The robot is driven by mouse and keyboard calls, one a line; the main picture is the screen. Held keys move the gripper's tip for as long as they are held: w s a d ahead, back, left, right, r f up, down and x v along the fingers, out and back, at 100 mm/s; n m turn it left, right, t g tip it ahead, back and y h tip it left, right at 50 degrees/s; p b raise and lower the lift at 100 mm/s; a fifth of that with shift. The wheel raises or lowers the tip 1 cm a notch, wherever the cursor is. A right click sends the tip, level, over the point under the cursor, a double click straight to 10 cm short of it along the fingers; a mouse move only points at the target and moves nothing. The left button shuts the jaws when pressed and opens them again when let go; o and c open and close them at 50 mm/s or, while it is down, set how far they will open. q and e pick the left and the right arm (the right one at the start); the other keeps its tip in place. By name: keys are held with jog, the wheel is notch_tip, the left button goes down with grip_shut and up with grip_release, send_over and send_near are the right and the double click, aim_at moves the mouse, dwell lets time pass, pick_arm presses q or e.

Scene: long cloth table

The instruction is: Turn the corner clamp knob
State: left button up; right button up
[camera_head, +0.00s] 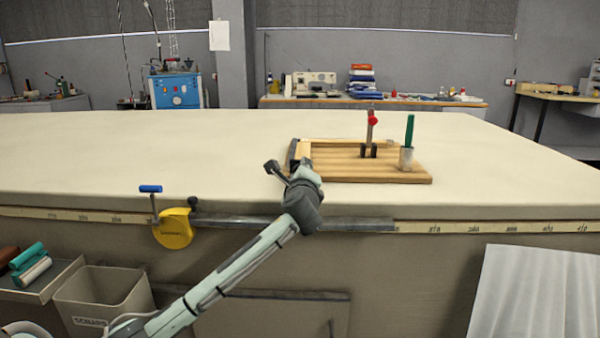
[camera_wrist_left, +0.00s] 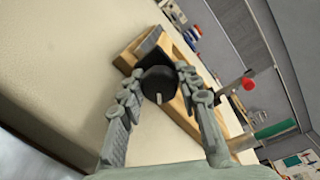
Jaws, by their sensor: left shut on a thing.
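My left gripper (camera_wrist_left: 159,70) has a finger on each side of a round black knob (camera_wrist_left: 160,86) with a small pale mark on it, and is shut on it. In the head view my left gripper (camera_head: 285,172) reaches this corner, where a dark clamp piece (camera_head: 292,152) shows. The gripper hides the knob there. My right gripper is in neither view.
The cloth table (camera_head: 130,155) is clear to the left.

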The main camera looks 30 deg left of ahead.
pick_arm(q)
jog(key=shift+r, duration=0.1)
jog(key=o, duration=1.2)
jog(key=shift+c, duration=0.2)
jog(key=shift+v, duration=4)
